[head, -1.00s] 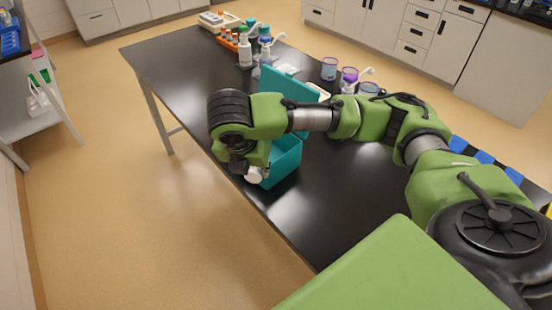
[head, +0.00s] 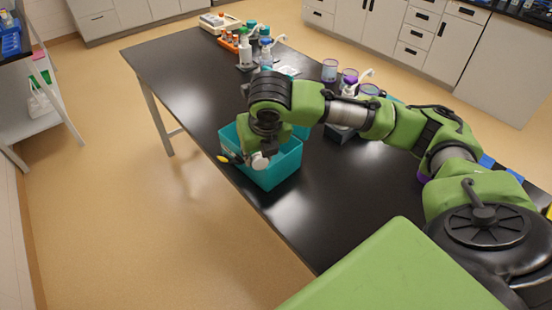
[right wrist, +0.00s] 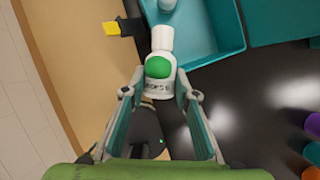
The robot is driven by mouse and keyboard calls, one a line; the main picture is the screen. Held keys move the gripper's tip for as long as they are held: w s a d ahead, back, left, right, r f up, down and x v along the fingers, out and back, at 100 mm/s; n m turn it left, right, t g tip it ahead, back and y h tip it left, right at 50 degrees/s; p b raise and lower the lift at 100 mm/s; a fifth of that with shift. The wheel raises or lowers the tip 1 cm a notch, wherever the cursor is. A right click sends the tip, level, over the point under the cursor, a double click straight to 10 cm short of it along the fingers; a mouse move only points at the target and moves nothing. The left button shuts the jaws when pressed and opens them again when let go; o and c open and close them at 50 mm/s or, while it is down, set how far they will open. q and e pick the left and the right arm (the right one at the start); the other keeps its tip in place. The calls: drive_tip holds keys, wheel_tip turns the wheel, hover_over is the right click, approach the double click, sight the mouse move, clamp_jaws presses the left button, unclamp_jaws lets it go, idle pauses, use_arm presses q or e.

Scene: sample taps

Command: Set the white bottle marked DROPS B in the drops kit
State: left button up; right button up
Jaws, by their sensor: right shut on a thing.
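My right gripper (head: 258,155) is shut on the white bottle marked DROPS B (right wrist: 160,45), which has a green round mark. In the head view the bottle (head: 261,162) shows as a small white shape at the near wall of the teal drops kit box (head: 287,171). The arm hides much of the box's far side and lid. I cannot tell how high the bottle is above the rim. My left gripper is out of view.
A yellow-and-black item (head: 224,159) sticks out at the box's left side, by the edge of the black table (head: 185,75). Bottles (head: 245,50) and an orange rack (head: 229,42) stand at the back. Cups (head: 329,70) stand behind my right arm.

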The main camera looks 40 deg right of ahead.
drive_tip(key=w+d+f+p, duration=0.2)
drive_tip(key=w+d+f, duration=0.2)
drive_tip(key=w+d, duration=0.25)
hover_over(275, 161)
drive_tip(key=f, duration=0.3)
drive_tip(key=a+f+p, duration=0.1)
drive_tip(key=shift+s+f, duration=0.25)
drive_tip(key=shift+f, duration=0.15)
drive_tip(key=f, duration=0.1)
drive_tip(key=p, duration=0.1)
drive_tip(key=d+f+p, duration=0.1)
drive_tip(key=shift+w+f, duration=0.25)
drive_tip(key=shift+f, duration=0.05)
drive_tip(key=shift+f+p, duration=0.35)
drive_tip(key=shift+f, duration=0.15)
drive_tip(key=shift+f, duration=0.15)
drive_tip(key=o, duration=1.2)
